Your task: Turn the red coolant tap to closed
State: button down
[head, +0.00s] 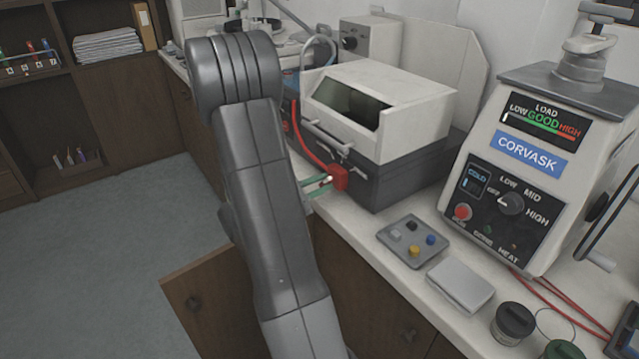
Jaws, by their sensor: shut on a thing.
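The red coolant tap (341,178) is at the lower front corner of the white and dark grey machine with a hinged hood (385,95). A red hose (300,140) runs down to it from the left. My gripper (326,182) shows only as green-edged fingers beyond my grey arm, which hides the rest of it. The fingers reach the tap from the left and are shut on it. The tap's handle angle cannot be told at this size.
The Corvask press (540,150) stands at the right. A grey tray with coloured knobs (413,243), a pale box (460,286) and a dark jar (513,323) sit on the counter. A cabinet door (205,300) stands open below. Floor (110,230) at left is clear.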

jog(key=n+p, duration=0.2)
jog(key=n, duration=0.2)
jog(key=shift+r, duration=0.1)
jog(key=n+p, duration=0.3)
jog(key=n, duration=0.1)
jog(key=shift+n, duration=0.4)
jog(key=n+p, duration=0.4)
jog(key=n, duration=0.1)
jog(key=shift+n+p, duration=0.8)
jog(key=shift+n, duration=0.5)
jog(key=shift+f, duration=0.2)
jog(key=c, duration=1.4)
grip_release()
jog(key=shift+o, duration=0.2)
jog(key=shift+a, duration=0.1)
